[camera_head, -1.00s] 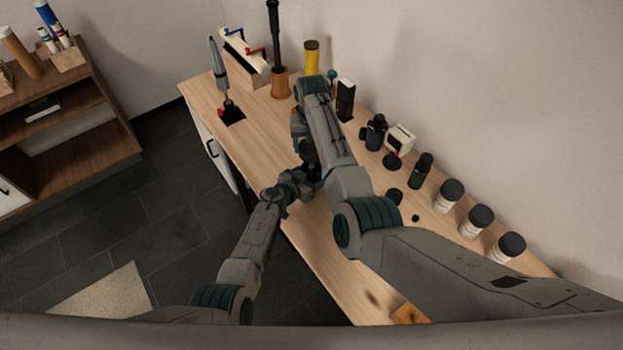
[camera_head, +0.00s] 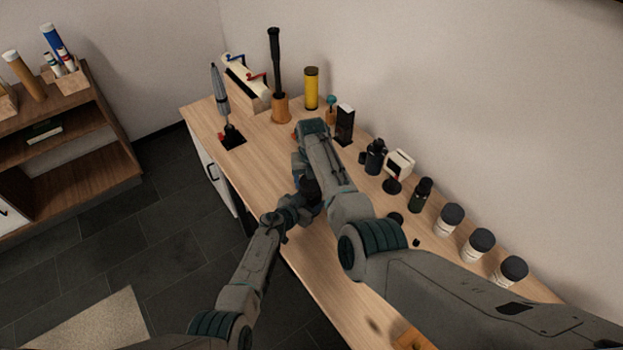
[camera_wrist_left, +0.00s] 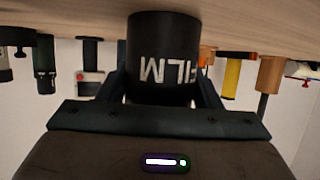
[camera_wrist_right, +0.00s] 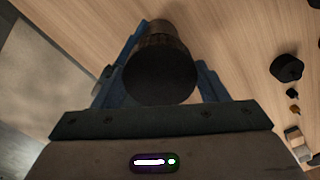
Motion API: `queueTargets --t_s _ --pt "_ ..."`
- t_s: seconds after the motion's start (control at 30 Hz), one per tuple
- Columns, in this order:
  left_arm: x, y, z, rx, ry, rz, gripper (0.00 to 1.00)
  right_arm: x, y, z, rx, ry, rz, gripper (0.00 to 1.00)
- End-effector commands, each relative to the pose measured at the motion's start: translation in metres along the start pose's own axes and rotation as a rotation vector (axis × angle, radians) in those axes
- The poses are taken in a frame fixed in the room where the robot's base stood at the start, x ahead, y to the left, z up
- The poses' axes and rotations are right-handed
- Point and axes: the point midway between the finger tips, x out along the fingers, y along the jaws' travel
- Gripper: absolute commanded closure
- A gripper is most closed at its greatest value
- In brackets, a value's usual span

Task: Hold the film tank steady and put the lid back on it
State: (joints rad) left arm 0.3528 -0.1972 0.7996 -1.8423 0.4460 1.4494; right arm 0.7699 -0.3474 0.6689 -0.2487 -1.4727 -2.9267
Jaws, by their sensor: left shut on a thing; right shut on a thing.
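The film tank (camera_wrist_left: 163,58) is a black cylinder with white FILM lettering, upside down in the left wrist view. My left gripper (camera_wrist_left: 163,88) is shut on its sides, and the tank appears to stand on the table. In the right wrist view my right gripper (camera_wrist_right: 160,75) is shut on the dark round lid (camera_wrist_right: 160,82), which faces the camera. A ribbed dark part shows beyond it; I cannot tell whether the lid is seated on the tank.
The wooden table (camera_head: 262,160) also bears several black-topped jars (camera_head: 449,219), a dark bottle (camera_head: 420,194), a white timer (camera_head: 398,163), a black box (camera_head: 345,125) and a yellow cylinder (camera_head: 311,88). They stand along the wall side. A shelf unit (camera_head: 90,130) is at left.

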Motion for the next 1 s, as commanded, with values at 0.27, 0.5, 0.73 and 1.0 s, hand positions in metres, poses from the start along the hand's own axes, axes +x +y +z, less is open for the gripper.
queueTargets --t_s 0.27,0.5,0.73,1.0 --pt "0.0 0.0 0.0 0.0 -0.001 0.0 0.82 0.001 0.0 0.0 0.0 0.0 0.0 0.55" --pt "0.0 0.0 0.001 0.0 -0.001 0.0 0.82 0.012 0.0 0.0 0.0 0.0 0.0 0.55" --pt "0.0 0.0 0.001 0.0 -0.001 0.0 0.82 0.017 0.001 0.0 0.001 -0.001 0.001 0.55" --pt "0.0 0.0 0.001 0.0 -0.001 0.0 0.82 0.017 0.001 0.0 0.001 0.0 0.001 0.55"
